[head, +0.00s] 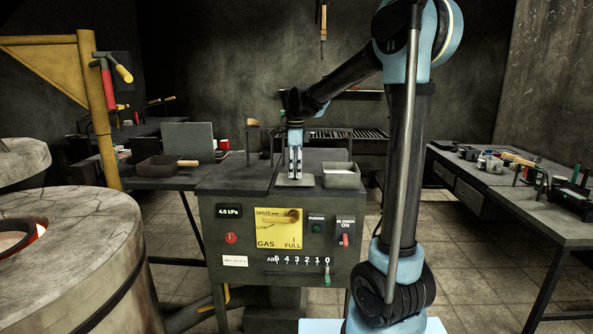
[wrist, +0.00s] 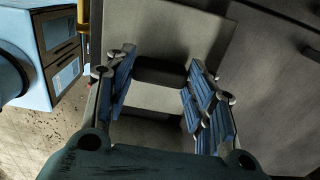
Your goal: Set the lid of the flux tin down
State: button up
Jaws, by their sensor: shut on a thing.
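The lid (head: 294,181) is a flat pale grey plate on the cabinet top, directly under my gripper (head: 295,168). In the wrist view the lid (wrist: 150,98) shows a dark bar-like handle between the blue-padded fingers of my gripper (wrist: 160,70). The fingers are closed on that handle. The lid looks level and at or very near the surface; I cannot tell if it touches. The flux tin (head: 341,181) appears to be the open, shallow grey box just right of the lid, with its inside showing.
The cabinet (head: 284,235) has gauges, a yellow gas panel and a slider on its front. A furnace (head: 75,260) stands at the left. A workbench (head: 500,190) with tools stands at the right. Bare cabinet top (head: 238,175) lies left of the lid.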

jog(key=o, duration=1.1)
jog(key=shift+f, duration=0.1)
notch_tip(320, 180, up, 12)
jog(key=s+d+f+n+t, duration=0.1)
jog(key=s+d+f+n, duration=0.3)
jog(key=s+d, duration=0.35)
jog(key=s+d+f+n, duration=0.4)
jog(key=s+d+n, duration=0.1)
jog(key=s+d, duration=0.25)
jog(key=s+d+f+n, duration=0.2)
jog(key=s+f+n, duration=0.1)
jog(key=s+f, duration=0.2)
jog(key=s+d+f+n, duration=0.2)
jog(key=s+f+n, duration=0.1)
jog(key=s+f, duration=0.3)
jog(key=s+d+f+n+t, duration=0.1)
jog(key=s+d+f+n, duration=0.1)
jog(key=s+f, duration=0.3)
jog(key=shift+s+d+f+n, duration=0.15)
jog(key=shift+f+n, duration=0.1)
jog(key=shift+f, duration=0.25)
jog(key=shift+s+d+f+n, duration=0.1)
jog(key=shift+f+n, duration=0.2)
jog(key=shift+f, duration=0.25)
jog(key=shift+s+d+f+n, duration=0.15)
jog(key=shift+f+n, duration=0.1)
jog(key=shift+f, duration=0.25)
